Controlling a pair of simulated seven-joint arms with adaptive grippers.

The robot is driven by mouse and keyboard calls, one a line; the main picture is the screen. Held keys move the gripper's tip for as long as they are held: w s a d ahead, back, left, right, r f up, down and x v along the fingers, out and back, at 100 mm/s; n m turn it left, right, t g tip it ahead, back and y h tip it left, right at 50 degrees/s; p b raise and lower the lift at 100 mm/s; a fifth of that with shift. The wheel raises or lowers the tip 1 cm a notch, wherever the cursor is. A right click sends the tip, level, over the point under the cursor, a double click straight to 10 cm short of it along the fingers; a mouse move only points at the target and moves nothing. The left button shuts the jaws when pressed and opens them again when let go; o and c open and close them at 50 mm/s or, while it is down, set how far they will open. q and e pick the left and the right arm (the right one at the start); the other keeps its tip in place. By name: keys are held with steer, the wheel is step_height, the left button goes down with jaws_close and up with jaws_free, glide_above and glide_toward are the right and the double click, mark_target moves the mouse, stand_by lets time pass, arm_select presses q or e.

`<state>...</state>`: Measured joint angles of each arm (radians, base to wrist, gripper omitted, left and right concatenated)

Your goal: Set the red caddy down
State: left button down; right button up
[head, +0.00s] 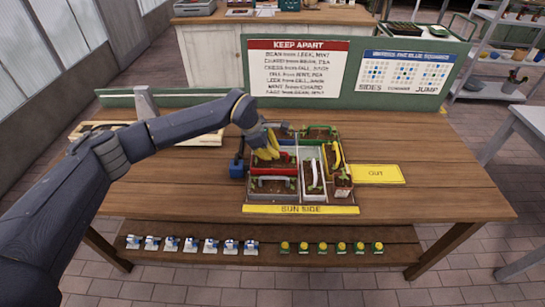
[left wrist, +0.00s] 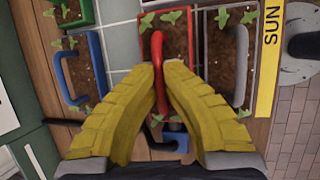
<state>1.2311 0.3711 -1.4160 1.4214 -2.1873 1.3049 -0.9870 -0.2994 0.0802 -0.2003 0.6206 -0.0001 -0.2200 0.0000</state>
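The red caddy (head: 285,171) holds soil and seedlings and has a red arched handle, seen clearly in the left wrist view (left wrist: 157,60). It is in the left column of the tray (head: 300,199), between the grey caddy and the blue caddy. It looks level; whether its base touches the tray is hidden. My left gripper (head: 268,148) comes down over it from behind left. Its yellow fingers (left wrist: 160,92) are closed on the handle. My right gripper is in neither view.
Beside it are a grey caddy (head: 258,186), a white caddy (head: 304,185) and a blue caddy (left wrist: 68,78). Green caddies (head: 320,128) stand behind. A small pot (head: 343,181) is at the right. A blue object (head: 237,169) stands left of the tray. The yellow OUT mat (head: 377,174) is bare.

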arm_select(q)
steer(key=shift+f, duration=1.05)
steer(key=shift+f, duration=0.15)
steer(key=c, duration=1.6)
jaws_free()
steer(key=v, duration=1.2)
